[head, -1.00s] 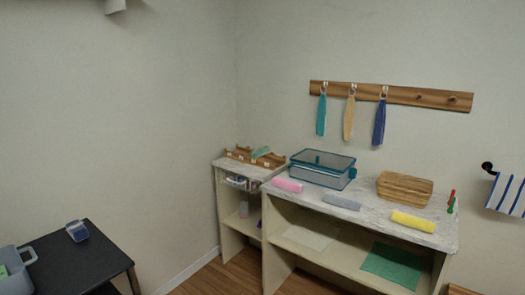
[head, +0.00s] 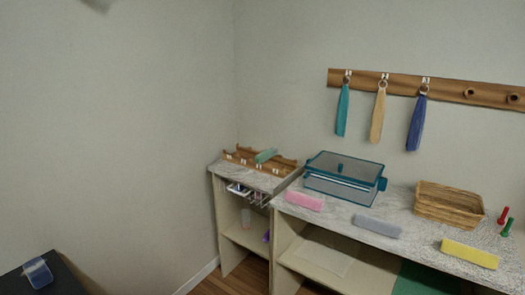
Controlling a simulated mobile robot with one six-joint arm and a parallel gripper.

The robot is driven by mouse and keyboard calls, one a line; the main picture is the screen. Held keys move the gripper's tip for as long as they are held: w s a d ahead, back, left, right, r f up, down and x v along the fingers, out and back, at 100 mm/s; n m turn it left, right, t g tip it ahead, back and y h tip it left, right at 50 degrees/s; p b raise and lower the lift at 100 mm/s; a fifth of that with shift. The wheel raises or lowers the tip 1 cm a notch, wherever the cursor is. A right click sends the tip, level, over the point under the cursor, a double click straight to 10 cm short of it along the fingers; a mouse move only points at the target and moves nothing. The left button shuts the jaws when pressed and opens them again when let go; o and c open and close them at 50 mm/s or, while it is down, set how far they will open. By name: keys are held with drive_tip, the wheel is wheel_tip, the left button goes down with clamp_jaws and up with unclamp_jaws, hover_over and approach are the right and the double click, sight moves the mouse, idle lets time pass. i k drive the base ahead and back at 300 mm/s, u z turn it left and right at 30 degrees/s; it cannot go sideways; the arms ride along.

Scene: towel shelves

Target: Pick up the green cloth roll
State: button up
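The green cloth roll (head: 265,156) is small and pale green. In the head view it lies at a slant on a low wooden rack (head: 232,157), on top of the lower left shelf unit (head: 216,168). My gripper cannot be made out in this view, and nothing touches the roll.
The taller shelf unit to the right holds a pink roll (head: 304,200), a grey roll (head: 377,226), a yellow roll (head: 470,253), a lidded teal bin (head: 345,180) and a wicker basket (head: 448,205). Towels hang above from a wooden rail (head: 440,87). A dark table (head: 62,280) stands lower left.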

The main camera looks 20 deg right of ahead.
sight(264, 156)
drive_tip(key=u, duration=0.05)
drive_tip(key=i, duration=1.35)
drive_tip(key=z, duration=1.25)
drive_tip(key=k, duration=0.1)
drive_tip(key=u, duration=3)
drive_tip(key=k, duration=0.75)
drive_tip(key=u, duration=0.05)
